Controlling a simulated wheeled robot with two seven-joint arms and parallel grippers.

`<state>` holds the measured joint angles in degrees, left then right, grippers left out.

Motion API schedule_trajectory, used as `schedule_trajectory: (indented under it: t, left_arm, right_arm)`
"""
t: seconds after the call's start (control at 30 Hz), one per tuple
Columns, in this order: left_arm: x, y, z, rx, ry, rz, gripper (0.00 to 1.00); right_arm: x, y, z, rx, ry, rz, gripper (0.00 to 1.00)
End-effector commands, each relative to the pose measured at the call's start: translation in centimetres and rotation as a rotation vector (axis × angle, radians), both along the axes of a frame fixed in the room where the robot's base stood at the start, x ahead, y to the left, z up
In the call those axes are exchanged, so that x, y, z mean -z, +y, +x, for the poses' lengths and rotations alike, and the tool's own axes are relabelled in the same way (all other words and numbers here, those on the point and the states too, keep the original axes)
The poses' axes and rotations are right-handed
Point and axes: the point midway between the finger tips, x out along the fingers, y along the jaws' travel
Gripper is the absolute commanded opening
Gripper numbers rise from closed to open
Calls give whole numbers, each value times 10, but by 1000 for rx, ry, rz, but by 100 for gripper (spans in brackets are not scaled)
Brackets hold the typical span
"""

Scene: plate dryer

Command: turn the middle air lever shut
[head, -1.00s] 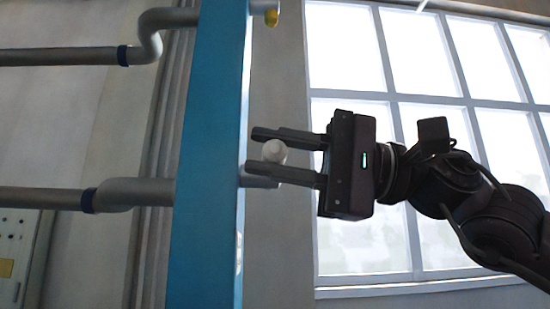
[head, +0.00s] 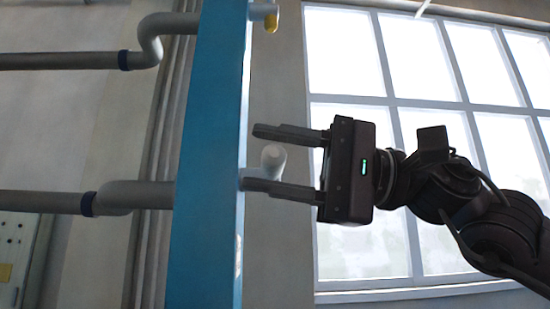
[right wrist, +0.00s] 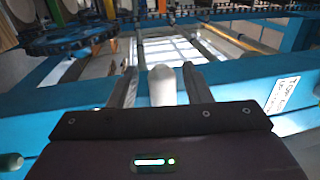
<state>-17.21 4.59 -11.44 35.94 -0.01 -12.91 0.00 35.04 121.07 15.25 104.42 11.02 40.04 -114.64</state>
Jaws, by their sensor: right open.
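The white air lever (head: 273,158) sticks out from the right side of the blue post, on the end of a grey pipe stub. My right gripper (head: 254,158) is open, with one finger above the lever and one below it in the head view. The lower finger passes in front of the lever's base; I cannot tell whether it touches. My left gripper is not in view.
The blue post (head: 207,150) stands just left of my right fingertips. A yellow-tipped fitting (head: 271,22) is higher on the post. Grey pipes (head: 135,195) run left of it. In the right wrist view, a chain and toothed wheel (right wrist: 68,42) lie beyond the blue beam.

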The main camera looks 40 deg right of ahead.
Motion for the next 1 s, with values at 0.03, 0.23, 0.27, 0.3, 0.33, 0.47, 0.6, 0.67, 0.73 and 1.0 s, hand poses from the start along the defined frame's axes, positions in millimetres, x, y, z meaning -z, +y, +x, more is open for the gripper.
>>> schedule_trajectory:
  t: [0.03,0.23,0.27,0.3,0.33,0.47,0.6,0.67,0.73,1.0]
  left_arm:
    - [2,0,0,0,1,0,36]
    - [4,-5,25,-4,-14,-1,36]
    - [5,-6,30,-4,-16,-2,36]
    - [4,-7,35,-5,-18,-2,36]
    - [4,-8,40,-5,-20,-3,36]
    - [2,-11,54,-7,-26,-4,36]
    - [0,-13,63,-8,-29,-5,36]
    - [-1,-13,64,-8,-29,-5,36]
    - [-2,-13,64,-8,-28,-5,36]
    - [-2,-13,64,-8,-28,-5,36]
  right_arm:
    - [1,-2,-1,0,-1,1,44]
    - [7,-25,-16,-1,-5,4,44]
    - [7,-29,-18,0,-5,4,44]
    - [9,-35,-22,0,-5,3,44]
    - [9,-40,-25,1,-5,4,44]
    - [12,-56,-34,0,-4,2,44]
    - [13,-64,-39,0,-1,0,44]
    - [13,-66,-40,0,-1,0,44]
    - [12,-66,-40,0,0,0,44]
    - [12,-66,-40,0,0,0,44]
